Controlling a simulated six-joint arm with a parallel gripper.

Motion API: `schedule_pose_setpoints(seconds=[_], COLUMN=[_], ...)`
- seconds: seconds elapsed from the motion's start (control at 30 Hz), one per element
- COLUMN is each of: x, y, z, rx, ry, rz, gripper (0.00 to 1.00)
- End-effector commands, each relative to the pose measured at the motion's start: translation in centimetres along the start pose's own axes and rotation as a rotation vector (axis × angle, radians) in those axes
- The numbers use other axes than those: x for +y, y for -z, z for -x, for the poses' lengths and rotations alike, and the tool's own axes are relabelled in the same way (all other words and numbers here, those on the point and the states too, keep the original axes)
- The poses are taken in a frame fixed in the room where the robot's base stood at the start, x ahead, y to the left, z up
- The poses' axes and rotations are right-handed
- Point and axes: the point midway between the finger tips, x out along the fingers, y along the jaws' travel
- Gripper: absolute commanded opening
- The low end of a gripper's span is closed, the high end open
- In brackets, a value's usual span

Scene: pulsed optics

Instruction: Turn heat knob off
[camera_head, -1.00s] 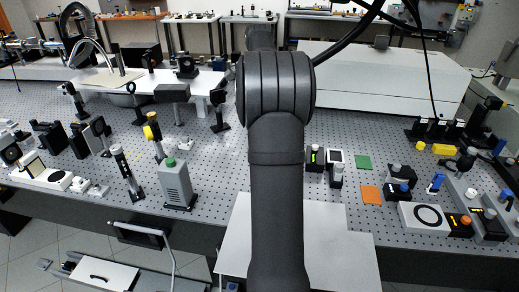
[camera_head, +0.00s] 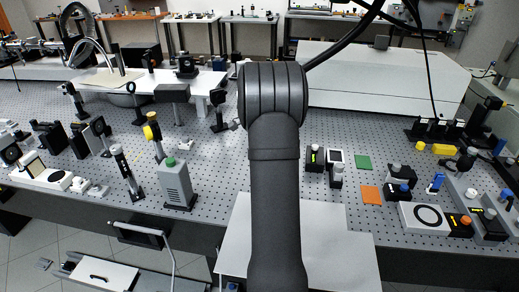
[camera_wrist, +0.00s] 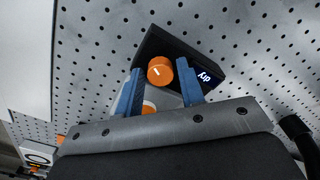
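In the wrist view an orange round knob (camera_wrist: 160,71) with a white pointer line sits on a dark box (camera_wrist: 179,45) with a small lit display (camera_wrist: 205,77). The display's lettering is seen rotated. My gripper (camera_wrist: 157,67) is open, its two blue fingers on either side of this knob. A gap seems to show on each side; contact cannot be told. A second orange-and-white part (camera_wrist: 148,107) shows between the fingers, nearer the palm. In the head view my arm hides the gripper and this box. Another orange knob (camera_head: 466,221) sits on a dark box at the right.
The perforated optics table (camera_wrist: 90,75) is bare around the box. In the head view a white plate with a black ring (camera_head: 405,220), an orange square (camera_head: 371,195) and a green square (camera_head: 363,162) lie right of my arm. A grey box with a green top (camera_head: 175,185) stands left.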

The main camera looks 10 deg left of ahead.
Motion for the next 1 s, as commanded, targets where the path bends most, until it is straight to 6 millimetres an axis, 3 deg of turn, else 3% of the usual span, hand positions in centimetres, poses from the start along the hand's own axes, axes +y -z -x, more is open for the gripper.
schedule_pose_setpoints(seconds=[0.27, 0.43, 0.77, 1.0], x=[0.01, 0.01, 0.01, 0.02], y=[-0.01, 0.00, 0.01, 0.05], z=[-0.15, -0.12, -0.09, -0.07], rx=[0.000, 0.000, 0.000, 0.000], ry=[0.000, 0.000, 0.000, -0.001], rz=[0.000, 0.000, 0.048, 0.191], gripper=[0.35, 0.03, 0.04, 0.04])
